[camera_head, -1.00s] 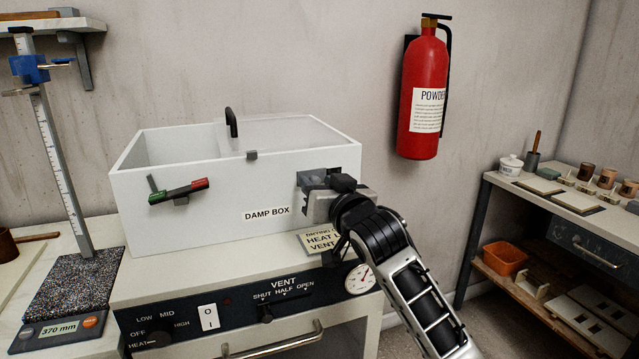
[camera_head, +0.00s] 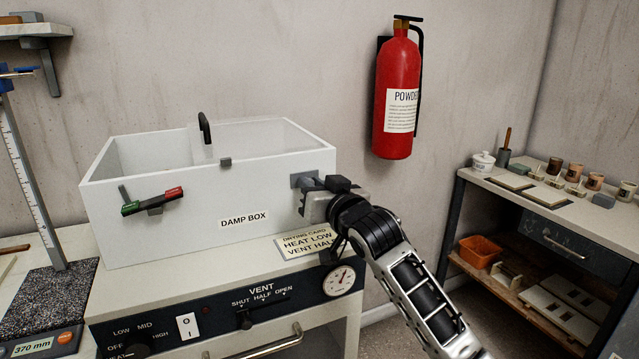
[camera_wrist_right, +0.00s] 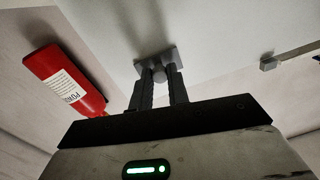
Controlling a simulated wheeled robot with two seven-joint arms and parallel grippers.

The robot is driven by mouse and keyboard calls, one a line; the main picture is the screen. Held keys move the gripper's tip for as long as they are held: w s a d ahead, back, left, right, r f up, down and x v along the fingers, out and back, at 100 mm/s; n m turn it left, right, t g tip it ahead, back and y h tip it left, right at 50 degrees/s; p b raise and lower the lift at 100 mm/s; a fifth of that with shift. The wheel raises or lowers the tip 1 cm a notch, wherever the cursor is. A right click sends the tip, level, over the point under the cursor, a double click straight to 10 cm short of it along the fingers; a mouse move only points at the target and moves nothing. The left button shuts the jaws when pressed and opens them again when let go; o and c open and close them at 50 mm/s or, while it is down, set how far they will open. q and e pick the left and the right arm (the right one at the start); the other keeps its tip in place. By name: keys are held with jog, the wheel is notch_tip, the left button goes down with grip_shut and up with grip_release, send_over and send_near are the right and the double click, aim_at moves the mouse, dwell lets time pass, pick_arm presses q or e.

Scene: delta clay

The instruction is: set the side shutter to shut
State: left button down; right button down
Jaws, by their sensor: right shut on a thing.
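The white damp box (camera_head: 150,235) stands on the cabinet top. A small grey shutter plate (camera_head: 301,179) sits at the right end of its front wall, largely covered by my right gripper (camera_head: 316,186). In the right wrist view, the fingers (camera_wrist_right: 158,88) are shut on the grey knob (camera_wrist_right: 158,73) that stands out from the square plate (camera_wrist_right: 178,54). Whether an opening lies behind the gripper is hidden. My left gripper is not in view.
A lever with red and green ends (camera_head: 153,201) is on the box's front left. A drying card (camera_head: 308,243) and a dial (camera_head: 339,281) are below my right gripper. A red extinguisher (camera_head: 397,95) hangs on the wall. A shelf unit (camera_head: 530,215) stands right.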

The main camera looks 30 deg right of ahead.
jog(key=c, duration=1.3)
grip_release()
jog(key=shift+d, duration=0.25)
jog(key=shift+c, duration=0.2)
jog(key=shift+a, duration=0.1)
jog(key=s+a, duration=0.1)
jog(key=s, duration=1.5)
jog(key=shift+a, duration=0.15)
